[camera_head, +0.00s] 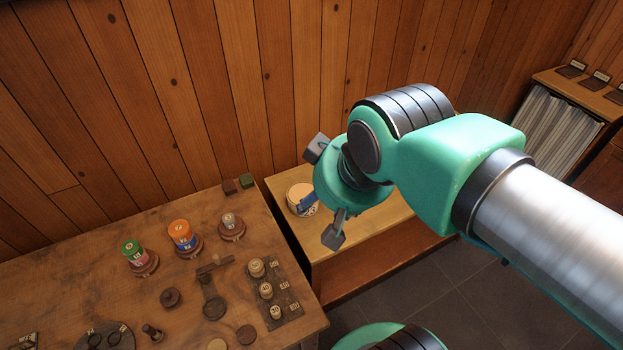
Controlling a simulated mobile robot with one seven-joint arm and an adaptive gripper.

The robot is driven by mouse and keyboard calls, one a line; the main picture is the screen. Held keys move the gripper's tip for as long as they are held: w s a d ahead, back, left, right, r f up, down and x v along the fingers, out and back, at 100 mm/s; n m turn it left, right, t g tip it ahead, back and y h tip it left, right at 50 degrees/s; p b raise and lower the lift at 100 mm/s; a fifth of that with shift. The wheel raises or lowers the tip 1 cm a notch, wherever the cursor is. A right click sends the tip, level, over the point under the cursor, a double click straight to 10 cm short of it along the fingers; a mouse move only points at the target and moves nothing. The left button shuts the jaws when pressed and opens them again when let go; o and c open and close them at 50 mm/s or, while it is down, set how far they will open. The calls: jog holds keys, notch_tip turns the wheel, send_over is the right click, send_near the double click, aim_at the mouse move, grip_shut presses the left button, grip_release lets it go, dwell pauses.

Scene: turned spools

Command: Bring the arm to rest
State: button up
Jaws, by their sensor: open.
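My arm, with a silver link and green joints, reaches in from the lower right of the head view. My gripper (326,192) is at its end, with its two dark fingertips wide apart. The palm is partly hidden by the wrist.
A wooden workbench (80,290) at lower left bears stacked spools, green (133,251) and orange (182,234), and a dark tray (290,298) of small pale pegs. The side table (365,240) stands beside it. A shelf unit (550,125) is at right. A plank wall closes the back.

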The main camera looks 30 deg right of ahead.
notch_tip(320, 180, down, 6)
jog(key=b, duration=0.6)
